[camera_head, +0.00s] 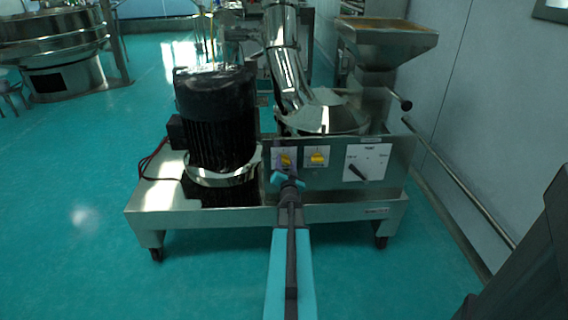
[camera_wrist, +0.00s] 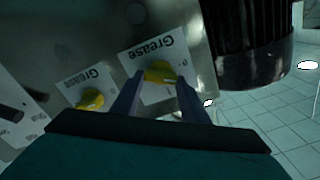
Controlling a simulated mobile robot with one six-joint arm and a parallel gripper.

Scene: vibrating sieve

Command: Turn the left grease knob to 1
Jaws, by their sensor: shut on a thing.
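The left grease knob (camera_head: 286,160) is yellow on a white plate at the left of the machine's front panel. In the wrist view the same knob (camera_wrist: 160,74) sits beneath the word "Grease", nearest the black motor. My gripper (camera_head: 287,178) is at this knob, and the wrist view shows its two dark fingers (camera_wrist: 158,90) on either side of the knob, shut on it. The fingers hide part of the plate, and I cannot tell the knob's exact setting. The right grease knob (camera_head: 317,158) is also yellow, apart from my gripper; it also shows in the wrist view (camera_wrist: 90,100).
A white plate with a black switch (camera_head: 358,172) is right of the knobs. A black motor (camera_head: 216,115) stands left of the panel, and a steel hopper (camera_head: 385,42) rises at the right. A wall rail (camera_head: 460,180) runs along the right. The floor in front is clear.

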